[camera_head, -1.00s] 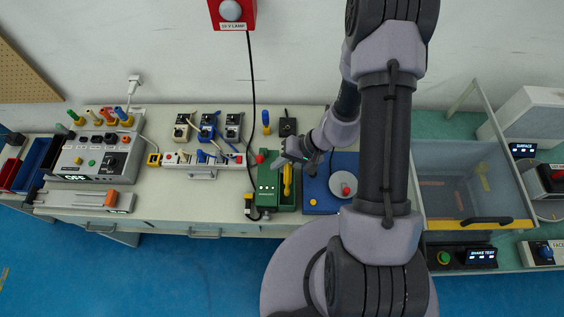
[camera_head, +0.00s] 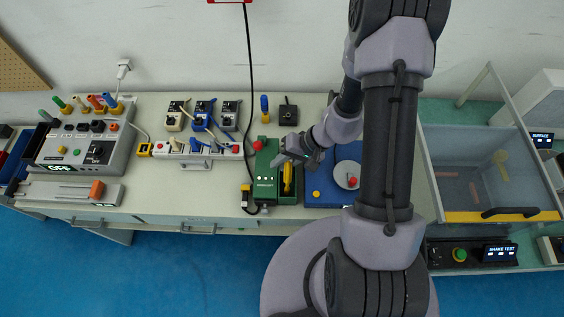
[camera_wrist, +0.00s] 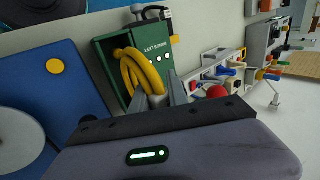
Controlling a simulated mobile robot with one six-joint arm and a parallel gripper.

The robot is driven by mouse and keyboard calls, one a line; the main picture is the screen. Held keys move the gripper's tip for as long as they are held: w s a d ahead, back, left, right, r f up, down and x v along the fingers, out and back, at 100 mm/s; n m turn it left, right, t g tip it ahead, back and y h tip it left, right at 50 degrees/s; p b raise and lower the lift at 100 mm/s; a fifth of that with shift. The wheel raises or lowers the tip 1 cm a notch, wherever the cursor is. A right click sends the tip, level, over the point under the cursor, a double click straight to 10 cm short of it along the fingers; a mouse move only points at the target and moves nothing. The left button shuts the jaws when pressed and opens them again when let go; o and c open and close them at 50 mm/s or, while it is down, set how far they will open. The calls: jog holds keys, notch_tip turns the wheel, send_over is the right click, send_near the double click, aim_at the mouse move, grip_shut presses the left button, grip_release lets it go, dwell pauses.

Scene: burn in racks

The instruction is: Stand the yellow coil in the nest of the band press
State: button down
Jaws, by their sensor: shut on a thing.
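The yellow coil (camera_wrist: 142,72) stands on edge at the green band press (camera_wrist: 109,50) in the wrist view, within or just over the press's recess. I cannot tell whether it rests on the floor of the nest. My gripper (camera_wrist: 160,96) is shut on the near edge of the coil. In the head view the coil (camera_head: 287,179) is a narrow yellow strip in the right part of the band press (camera_head: 266,172), and my gripper (camera_head: 290,160) reaches it from above and behind. The fingertips are partly hidden there.
A blue plate with a grey disc (camera_head: 347,172) and red knob lies right of the press. A red knob (camera_head: 258,145) sits at the press's back left. A black cable (camera_head: 249,80) hangs behind. Several switch units (camera_head: 201,117) stand left. Bare bench (camera_head: 180,205) lies at front left.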

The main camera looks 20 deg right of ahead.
jog(key=shift+f+b, duration=0.45)
jog(key=shift+b, duration=0.45)
jog(key=c, duration=1.2)
grip_release()
jog(key=p+v, duration=0.4)
jog(key=v, duration=1.3)
jog(key=shift+d+r+p, duration=0.1)
jog(key=shift+r+p, duration=0.15)
jog(key=shift+p, duration=0.1)
jog(key=shift+w, duration=0.1)
